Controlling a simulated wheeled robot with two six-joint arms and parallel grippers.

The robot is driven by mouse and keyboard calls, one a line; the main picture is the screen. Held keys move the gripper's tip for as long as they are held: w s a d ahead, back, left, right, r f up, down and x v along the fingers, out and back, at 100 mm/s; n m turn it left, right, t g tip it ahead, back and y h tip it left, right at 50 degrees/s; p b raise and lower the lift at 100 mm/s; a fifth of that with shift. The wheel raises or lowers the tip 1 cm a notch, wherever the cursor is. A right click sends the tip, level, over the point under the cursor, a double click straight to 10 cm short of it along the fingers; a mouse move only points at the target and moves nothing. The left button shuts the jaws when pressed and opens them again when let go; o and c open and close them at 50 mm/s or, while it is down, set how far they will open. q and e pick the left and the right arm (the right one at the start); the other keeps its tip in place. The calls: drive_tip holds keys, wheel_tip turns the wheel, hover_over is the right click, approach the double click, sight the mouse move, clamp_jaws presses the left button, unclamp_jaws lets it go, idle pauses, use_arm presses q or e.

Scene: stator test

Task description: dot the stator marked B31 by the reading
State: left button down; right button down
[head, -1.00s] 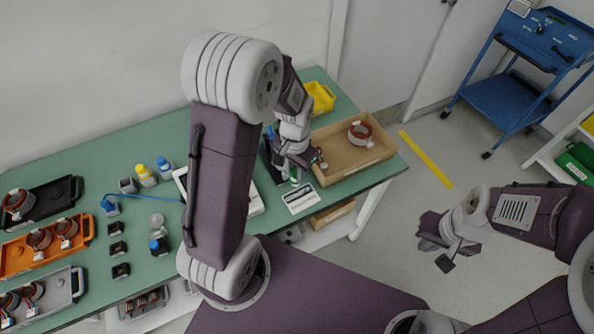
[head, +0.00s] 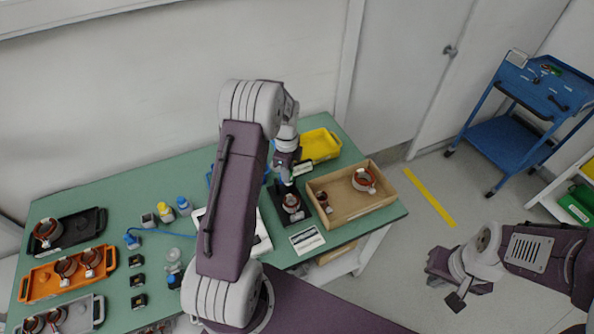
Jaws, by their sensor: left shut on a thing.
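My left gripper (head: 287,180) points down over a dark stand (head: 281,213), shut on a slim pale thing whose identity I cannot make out. A copper-wound stator (head: 291,203) sits on that stand, just below the gripper. Another stator (head: 363,180) lies in the wooden tray (head: 345,218), with a smaller reddish part (head: 324,203) at its left end. More stators sit in the orange tray (head: 40,284), the black tray (head: 86,224) and the grey tray (head: 83,318). No B31 marking is readable. My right gripper (head: 449,285) hangs over the floor; its jaw opening is unclear.
Bottles with yellow (head: 165,211) and blue (head: 183,205) caps stand mid-table. A printed card (head: 306,239) lies at the front edge. A yellow bin (head: 321,146) stands behind the wooden tray. My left arm hides part of a white device (head: 262,238). A blue cart (head: 510,140) stands right.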

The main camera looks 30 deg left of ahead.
use_arm(q)
drive_tip(key=shift+s, duration=0.1)
wheel_tip(320, 180, down, 5)
drive_tip(key=b, duration=0.4)
drive_tip(key=shift+r, duration=0.15)
drive_tip(key=shift+r, duration=0.1)
drive_tip(key=shift+f+b, duration=0.45)
drive_tip(key=shift+f, duration=0.3)
idle(1.0)
wheel_tip(320, 180, up, 6)
drive_tip(key=p, duration=0.5)
idle(0.8)
